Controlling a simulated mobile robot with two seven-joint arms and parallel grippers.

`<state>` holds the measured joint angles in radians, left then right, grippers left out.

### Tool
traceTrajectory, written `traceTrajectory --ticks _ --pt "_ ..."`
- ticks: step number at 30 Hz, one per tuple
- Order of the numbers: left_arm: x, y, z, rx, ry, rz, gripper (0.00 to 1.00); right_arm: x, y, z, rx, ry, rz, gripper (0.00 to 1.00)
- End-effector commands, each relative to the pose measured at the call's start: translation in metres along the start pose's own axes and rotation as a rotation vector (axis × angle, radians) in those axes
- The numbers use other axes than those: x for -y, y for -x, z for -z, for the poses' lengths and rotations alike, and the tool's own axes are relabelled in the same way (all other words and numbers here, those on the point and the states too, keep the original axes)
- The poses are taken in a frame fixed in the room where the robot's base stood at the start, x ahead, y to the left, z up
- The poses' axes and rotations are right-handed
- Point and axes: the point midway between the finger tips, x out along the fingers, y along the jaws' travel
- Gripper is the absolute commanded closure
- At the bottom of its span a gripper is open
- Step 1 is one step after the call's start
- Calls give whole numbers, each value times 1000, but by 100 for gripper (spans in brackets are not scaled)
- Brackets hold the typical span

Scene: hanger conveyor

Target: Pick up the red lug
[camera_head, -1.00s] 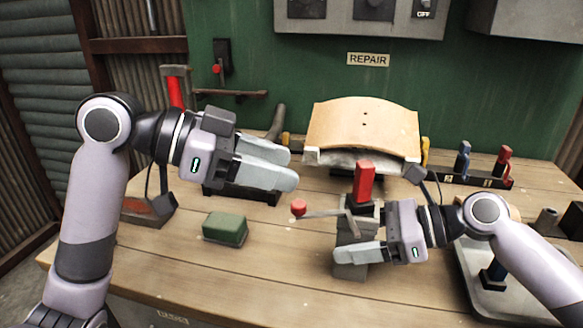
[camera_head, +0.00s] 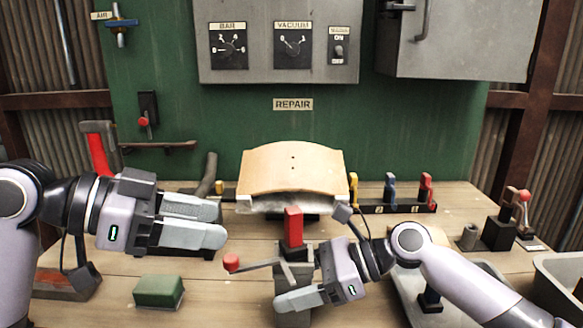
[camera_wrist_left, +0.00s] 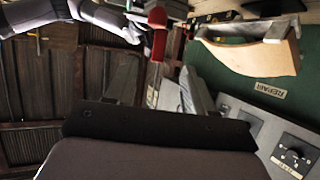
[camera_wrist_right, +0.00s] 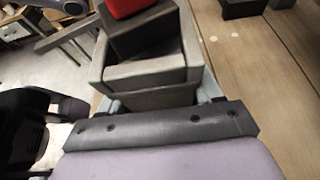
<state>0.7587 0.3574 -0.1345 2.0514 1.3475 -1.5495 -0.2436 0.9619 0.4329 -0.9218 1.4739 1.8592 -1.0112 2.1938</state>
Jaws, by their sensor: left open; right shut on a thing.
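A red upright block (camera_head: 293,227) stands on a black base in a grey vise (camera_head: 293,262) at the bench middle. A smaller red-topped lug (camera_head: 427,190) stands in the black rack behind, right of a blue lug (camera_head: 390,190) and a yellow lug (camera_head: 353,188). I cannot tell which red piece is the named lug. My right gripper (camera_head: 297,298) is shut on the vise's grey body, below the red block, which also shows in the right wrist view (camera_wrist_right: 128,6). My left gripper (camera_head: 212,222) is open and empty, above the bench left of the vise.
A curved wooden seat-like piece (camera_head: 290,165) sits behind the vise. A red-knobbed lever (camera_head: 232,262) sticks out left of the vise. A green block (camera_head: 158,290) lies at the left front. A grey tray (camera_head: 405,300) lies at the right.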

Motion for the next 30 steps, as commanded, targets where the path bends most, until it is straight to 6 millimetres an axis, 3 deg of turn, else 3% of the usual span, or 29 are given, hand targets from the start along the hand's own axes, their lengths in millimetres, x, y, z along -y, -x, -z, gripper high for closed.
traceTrajectory --ticks 5,16,24,30 --pt "-15 -16 13 39 -96 -39 47 0 0 0 1 0 0 80" --pt "-90 -83 50 305 -630 -181 47 0 0 0 1 0 0 80" --pt "-132 -116 49 580 -1059 -223 47 0 0 0 1 0 0 80" --pt "-142 -130 41 831 -1361 -213 47 0 0 0 1 0 0 80"
